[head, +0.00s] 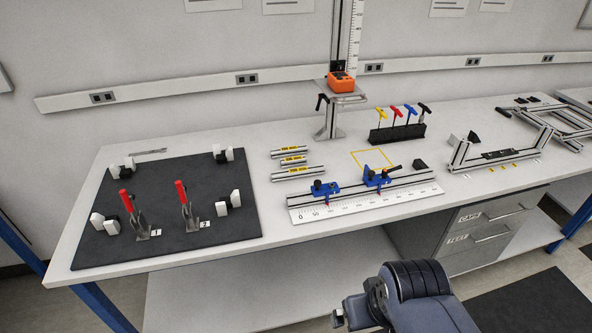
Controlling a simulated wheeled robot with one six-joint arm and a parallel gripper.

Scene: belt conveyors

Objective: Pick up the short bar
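Part of my arm shows at the bottom right, well apart from the bars. My gripper's fingers do not show.
A black mat (120,240) with red-handled clamps lies left of the bars. A white ruler (380,207) and a rail with blue stops (325,187) lie in front. A stand with an orange device (341,82) rises behind. A hex-key rack (397,134) stands right.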

